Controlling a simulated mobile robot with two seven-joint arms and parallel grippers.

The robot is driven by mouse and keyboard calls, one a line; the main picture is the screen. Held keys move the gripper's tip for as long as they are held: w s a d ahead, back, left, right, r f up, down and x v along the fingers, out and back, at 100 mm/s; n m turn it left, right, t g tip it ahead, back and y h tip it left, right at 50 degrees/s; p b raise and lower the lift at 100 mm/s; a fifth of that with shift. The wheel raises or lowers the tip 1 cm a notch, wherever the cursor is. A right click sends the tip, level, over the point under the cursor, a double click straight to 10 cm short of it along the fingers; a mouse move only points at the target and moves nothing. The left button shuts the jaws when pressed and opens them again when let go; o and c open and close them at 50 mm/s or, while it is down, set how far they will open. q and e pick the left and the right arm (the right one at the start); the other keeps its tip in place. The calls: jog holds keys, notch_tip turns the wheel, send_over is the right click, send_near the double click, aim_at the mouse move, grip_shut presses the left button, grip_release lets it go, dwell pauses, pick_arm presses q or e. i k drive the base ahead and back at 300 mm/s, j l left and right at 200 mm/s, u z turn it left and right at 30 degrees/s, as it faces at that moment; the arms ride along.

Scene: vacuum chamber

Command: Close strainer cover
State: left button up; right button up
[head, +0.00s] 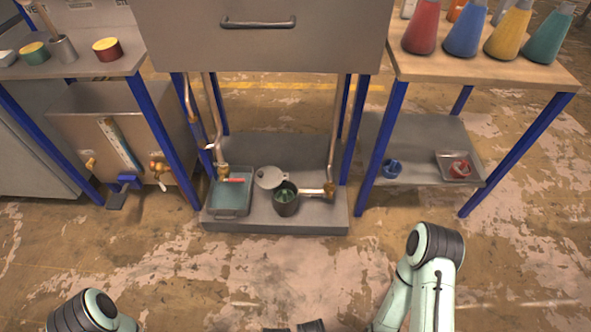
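The strainer (286,203) is a dark round pot on the low grey platform under the chamber, with something green inside. Its open top shows. The strainer cover (269,178) is a grey disc with a small knob, swung off to the left and back of the pot's opening. Whether a hinge joins it to the pot is too small to tell. My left arm shows only as a dark and pale joint at the lower left, and my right arm is bent at the lower right.
A grey tray of bluish liquid (231,212) with a red-handled valve (233,180) stands left of the strainer. A copper pipe (312,192) joins its right side. Blue table legs flank the platform. The floor (290,270) in front is clear.

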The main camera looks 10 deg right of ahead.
aim_at(268, 177)
jog(key=i+z, duration=0.2)
jog(key=z, duration=0.15)
jog(key=i+z, duration=0.2)
jog(key=z, duration=0.15)
jog(key=i+z, duration=0.2)
jog(key=z, duration=0.15)
